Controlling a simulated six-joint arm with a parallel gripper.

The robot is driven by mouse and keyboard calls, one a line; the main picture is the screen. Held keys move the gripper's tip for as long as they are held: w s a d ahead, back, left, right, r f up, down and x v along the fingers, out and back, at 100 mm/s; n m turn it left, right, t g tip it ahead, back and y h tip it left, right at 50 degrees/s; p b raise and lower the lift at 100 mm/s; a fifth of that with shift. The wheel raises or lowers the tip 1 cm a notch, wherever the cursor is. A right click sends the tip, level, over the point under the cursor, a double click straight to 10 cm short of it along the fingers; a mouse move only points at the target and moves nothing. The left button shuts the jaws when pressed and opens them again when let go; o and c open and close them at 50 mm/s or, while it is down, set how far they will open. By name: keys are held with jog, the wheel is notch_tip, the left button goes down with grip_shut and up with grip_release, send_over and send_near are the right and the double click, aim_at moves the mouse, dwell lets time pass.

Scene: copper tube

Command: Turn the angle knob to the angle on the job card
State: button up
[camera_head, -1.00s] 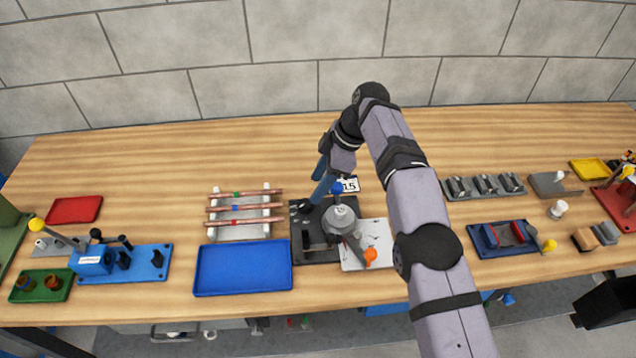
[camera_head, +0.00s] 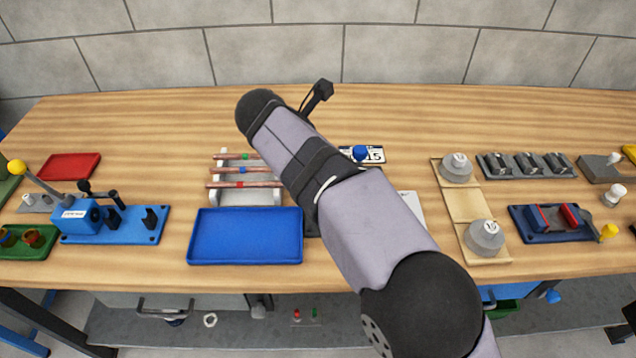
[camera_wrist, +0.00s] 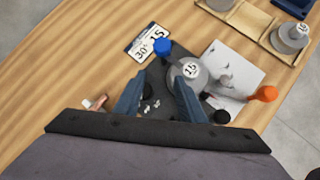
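The job card (camera_wrist: 147,42) lies on the table in the wrist view and appears to read 30° and 15. It shows partly in the head view (camera_head: 374,154), behind a blue knob. My gripper (camera_wrist: 160,78) is open, its two blue fingers apart above the black bender plate (camera_wrist: 158,84). White marks (camera_wrist: 150,105) show on the plate between the fingers. I cannot make out the angle knob or its setting clearly. The grey die marked 15 (camera_wrist: 187,72) is just beyond the right finger. In the head view my arm hides the gripper and most of the bender.
A blue-topped knob (camera_wrist: 162,46) stands near the card. An orange-ended handle (camera_wrist: 264,93) and a black knob (camera_wrist: 222,117) are at right. A blue tray (camera_head: 246,237) and a rack of copper tubes (camera_head: 247,197) are left; a wooden holder with dies (camera_head: 468,206) is right.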

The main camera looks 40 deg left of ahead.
jog(key=s+f+n+t+p, duration=0.1)
jog(key=s, duration=0.1)
jog(key=s+a+f+n+t+p, duration=0.1)
jog(key=s+t, duration=0.1)
jog(key=s+a+n+t+y+p, duration=0.1)
jog(key=s+t, duration=0.1)
jog(key=shift+s+a+f+n+p, duration=0.15)
jog(key=shift+a+f+n+p, duration=0.05)
jog(key=shift+f+n+p, duration=0.2)
jog(key=shift+s+a+f+n+t+y, duration=0.2)
jog(key=shift+s+f+n+t+y, duration=0.1)
jog(key=shift+s+f, duration=0.15)
jog(key=shift+p+x, duration=1.1)
jog(key=shift+x, duration=2.55)
jog(key=shift+c, duration=0.3)
jog(key=c, duration=0.7)
